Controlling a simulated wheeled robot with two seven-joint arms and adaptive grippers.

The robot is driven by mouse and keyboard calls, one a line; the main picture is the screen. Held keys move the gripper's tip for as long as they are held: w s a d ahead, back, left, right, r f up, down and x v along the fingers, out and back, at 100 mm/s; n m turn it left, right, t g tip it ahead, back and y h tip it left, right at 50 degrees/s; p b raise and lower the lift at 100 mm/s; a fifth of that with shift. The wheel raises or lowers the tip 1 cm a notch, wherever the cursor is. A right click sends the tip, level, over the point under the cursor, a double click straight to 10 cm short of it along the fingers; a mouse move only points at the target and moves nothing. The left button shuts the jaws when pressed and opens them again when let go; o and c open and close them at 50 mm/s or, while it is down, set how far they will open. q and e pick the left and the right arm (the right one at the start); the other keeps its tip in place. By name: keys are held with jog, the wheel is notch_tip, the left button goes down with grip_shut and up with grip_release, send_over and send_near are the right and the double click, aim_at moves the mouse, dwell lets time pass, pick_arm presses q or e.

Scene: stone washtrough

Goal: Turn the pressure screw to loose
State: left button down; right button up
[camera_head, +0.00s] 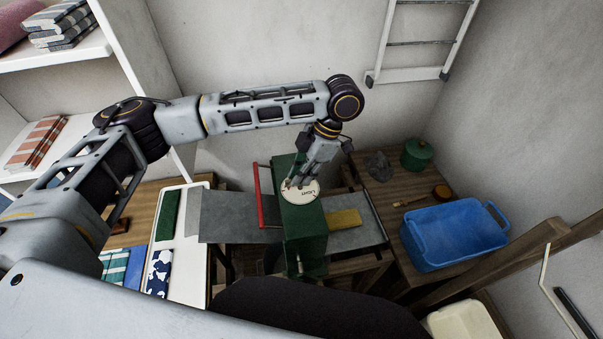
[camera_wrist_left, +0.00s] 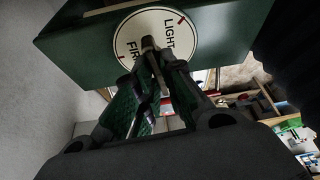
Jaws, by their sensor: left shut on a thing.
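A green machine housing (camera_head: 304,225) carries a round cream dial (camera_head: 307,194) on top. In the left wrist view the dial (camera_wrist_left: 182,45) reads "LIGHT" and, partly hidden, what looks like "FIRM", with red marks near its rim. The pressure screw's small grip (camera_wrist_left: 148,43) stands at the dial's middle. My left gripper (camera_head: 297,183) reaches down onto the dial; in the left wrist view its fingertips (camera_wrist_left: 152,56) are shut on the screw's grip. The fingers hide part of the dial, and I cannot tell exactly where the screw points. My right gripper is out of view.
A red bar (camera_head: 260,196) stands left of the housing. Grey plates (camera_head: 225,215) extend on both sides, with a yellow cloth (camera_head: 344,218) on the right one. A blue tub (camera_head: 455,236) and green pot (camera_head: 417,153) stand right. A white tray (camera_head: 187,280) with folded cloths is left.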

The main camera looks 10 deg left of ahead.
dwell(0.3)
pick_arm(q)
jog(key=c, duration=1.5)
grip_release()
jog(key=shift+d+r, duration=0.1)
jog(key=shift+r, duration=0.1)
jog(key=shift+v, duration=5.8)
jog(key=shift+w, duration=0.1)
